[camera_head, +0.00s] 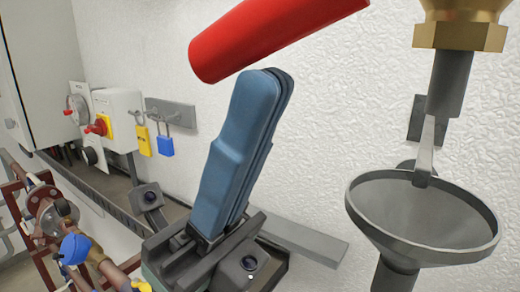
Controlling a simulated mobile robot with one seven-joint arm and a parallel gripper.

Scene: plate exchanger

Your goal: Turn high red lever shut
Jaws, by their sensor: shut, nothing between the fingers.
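The red lever (270,38) is a thick red bar. It slants from its rounded end at the middle left up to the right, where the top edge cuts it off. Its pivot and valve are out of view. My gripper (270,76) points upward with its two long blue fingers pressed together and nothing between them. Its fingertips are just below the lever in the picture, with a thin strip of wall showing between. I cannot tell how far apart they are in depth.
A grey funnel (425,222) stands at the right under a brass fitting (458,36). On the left are a red-and-yellow switch box (118,112), a yellow padlock (143,141) and a blue padlock (165,146). Brown pipework (48,212) is at lower left. White wall lies behind.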

